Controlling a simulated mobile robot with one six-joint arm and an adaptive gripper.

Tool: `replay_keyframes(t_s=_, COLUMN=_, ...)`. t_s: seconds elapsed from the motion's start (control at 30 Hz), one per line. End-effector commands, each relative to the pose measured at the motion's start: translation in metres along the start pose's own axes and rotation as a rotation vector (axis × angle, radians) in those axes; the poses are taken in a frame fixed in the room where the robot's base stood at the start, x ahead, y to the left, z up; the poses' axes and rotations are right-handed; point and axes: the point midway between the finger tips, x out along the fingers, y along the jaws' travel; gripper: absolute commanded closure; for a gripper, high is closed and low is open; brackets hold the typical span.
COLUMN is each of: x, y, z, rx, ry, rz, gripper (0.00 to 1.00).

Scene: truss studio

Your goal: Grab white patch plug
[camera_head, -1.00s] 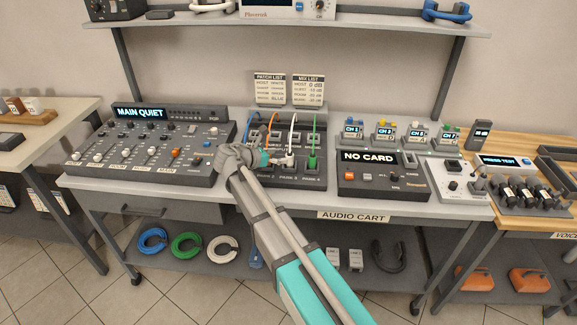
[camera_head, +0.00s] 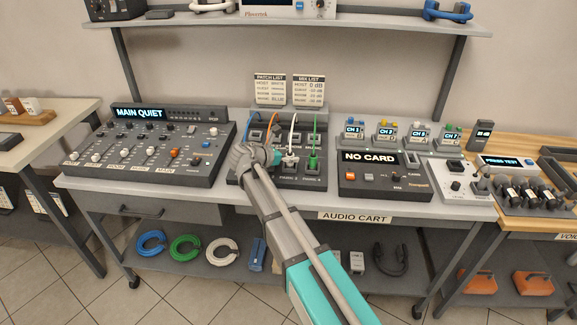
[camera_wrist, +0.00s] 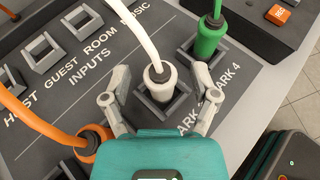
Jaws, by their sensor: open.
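The white patch plug (camera_wrist: 158,82) stands in a park socket, its white cable rising from its top. In the head view its white cable (camera_head: 293,128) hangs down to the patch panel (camera_head: 257,179), where my gripper partly hides the plug. My gripper (camera_wrist: 160,92) is open, with one finger on the left and one on the right of the white plug. Whether either finger touches it I cannot tell. In the head view my gripper (camera_head: 285,158) is low over the panel.
A green plug (camera_wrist: 212,35) stands in the park socket to the right. An orange plug (camera_wrist: 92,142) is close on the left. Empty input sockets (camera_wrist: 82,19) lie at the upper left. A mixer (camera_head: 150,150) and a NO CARD unit (camera_head: 380,175) flank the panel.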

Motion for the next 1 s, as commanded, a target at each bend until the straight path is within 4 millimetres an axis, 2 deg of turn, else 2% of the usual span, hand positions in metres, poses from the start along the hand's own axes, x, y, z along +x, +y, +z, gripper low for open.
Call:
replay_keyframes(t_s=0.47, x=-0.0002, y=-0.0001, z=0.0003, rx=0.000, ry=0.000, rz=0.000, gripper=0.23)
replay_keyframes(t_s=0.87, x=-0.0002, y=-0.0001, z=0.0003, rx=0.000, ry=0.000, rz=0.000, gripper=0.97)
replay_keyframes(t_s=0.9, x=-0.0003, y=0.0000, z=0.0002, rx=0.000, ry=0.000, rz=0.000, gripper=1.00)
replay_keyframes(t_s=1.0, x=-0.0003, y=0.0000, z=0.0003, rx=0.000, ry=0.000, rz=0.000, gripper=1.00)
